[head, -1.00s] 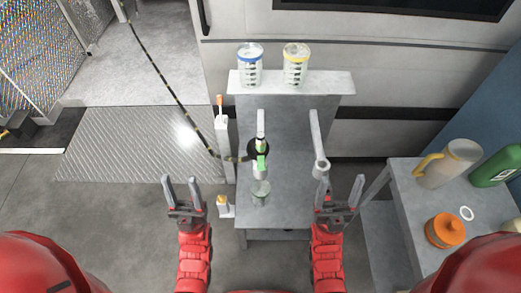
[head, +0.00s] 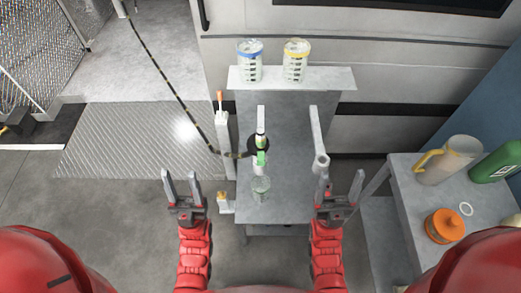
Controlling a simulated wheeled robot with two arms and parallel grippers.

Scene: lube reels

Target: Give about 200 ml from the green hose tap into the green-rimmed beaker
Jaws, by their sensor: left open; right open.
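The green hose tap (head: 261,158) hangs from a bracket over the grey bench, with a black striped hose (head: 170,85) running to it from the upper left. A clear beaker (head: 261,189) stands on the bench just below the tap; its rim looks greenish, and its contents are too small to tell. My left gripper (head: 182,185) is open and empty, left of the bench and apart from the tap. My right gripper (head: 340,190) is open and empty at the bench's right side, right of the beaker.
A blue-rimmed beaker (head: 250,62) and a yellow-rimmed beaker (head: 296,62) stand on the back shelf (head: 335,77). A post with an orange-tipped lever (head: 220,98) stands left of the bench. A right side table (head: 405,190) holds a jug (head: 450,160), an orange pot (head: 444,226) and a green bottle (head: 497,162).

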